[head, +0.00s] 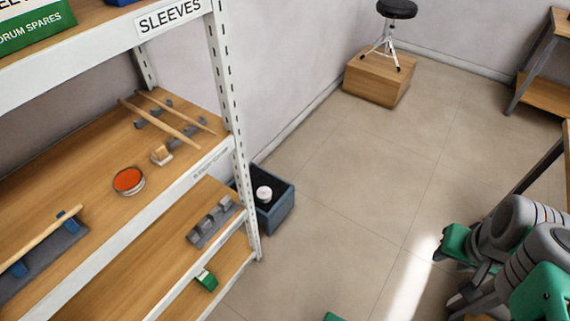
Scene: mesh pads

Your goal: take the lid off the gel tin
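A small round tin (129,181) with an orange-red top and a pale metal rim sits on the upper wooden shelf board at left, near its front edge. From here I cannot tell whether the orange surface is a lid or the contents. My folded arm, grey and green, is at the lower right, far from the tin and apart from the shelving. I cannot make out my gripper's fingers in this view.
Another stick on a rack (40,255) lies in front. A blue-grey bin (277,212) holding a white round item (264,193) stands beside the shelving. The central floor is clear.

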